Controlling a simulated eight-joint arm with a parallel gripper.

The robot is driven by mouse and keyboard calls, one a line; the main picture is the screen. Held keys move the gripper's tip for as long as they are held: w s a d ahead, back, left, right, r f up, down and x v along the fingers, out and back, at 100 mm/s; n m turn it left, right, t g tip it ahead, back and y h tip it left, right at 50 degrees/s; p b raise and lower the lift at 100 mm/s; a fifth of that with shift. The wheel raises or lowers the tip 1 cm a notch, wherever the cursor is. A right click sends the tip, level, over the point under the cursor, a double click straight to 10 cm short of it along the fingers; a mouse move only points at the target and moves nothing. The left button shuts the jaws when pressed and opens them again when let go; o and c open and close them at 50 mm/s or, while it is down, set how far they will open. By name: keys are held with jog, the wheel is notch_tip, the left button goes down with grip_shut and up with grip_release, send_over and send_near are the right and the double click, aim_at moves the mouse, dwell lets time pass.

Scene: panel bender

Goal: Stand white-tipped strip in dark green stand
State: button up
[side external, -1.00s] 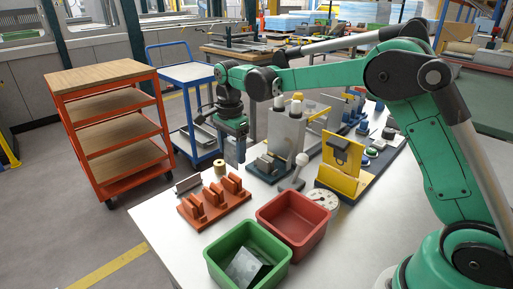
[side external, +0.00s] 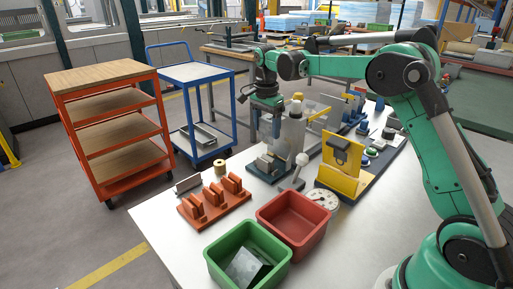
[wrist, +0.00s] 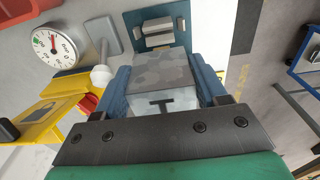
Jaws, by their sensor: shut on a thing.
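My gripper (side external: 267,134) points down over the dark blue-green stand (side external: 270,181), which carries grey metal blocks. In the wrist view, my gripper's blue fingers (wrist: 165,88) are shut on a flat, mottled grey metal strip (wrist: 163,72). Its end nearest my palm is pale, with a dark T-shaped mark (wrist: 160,104). The strip's far end lies in line with the stand (wrist: 133,18) and its blocks; I cannot tell whether they touch. In the side view the strip is hard to make out.
A white-knobbed lever (side external: 301,161), a dial (side external: 322,202) and a yellow fixture (side external: 338,178) are to the right. An orange rack (side external: 213,202), red bin (side external: 296,222) and green bin (side external: 222,264) are in front.

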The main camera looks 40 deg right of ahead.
aim_at(267, 158)
jog(key=shift+d+f, duration=0.1)
jog(key=shift+f, duration=2.6)
jog(key=shift+f, duration=1.55)
jog(key=o, duration=0.9)
jog(key=shift+r, duration=4.55)
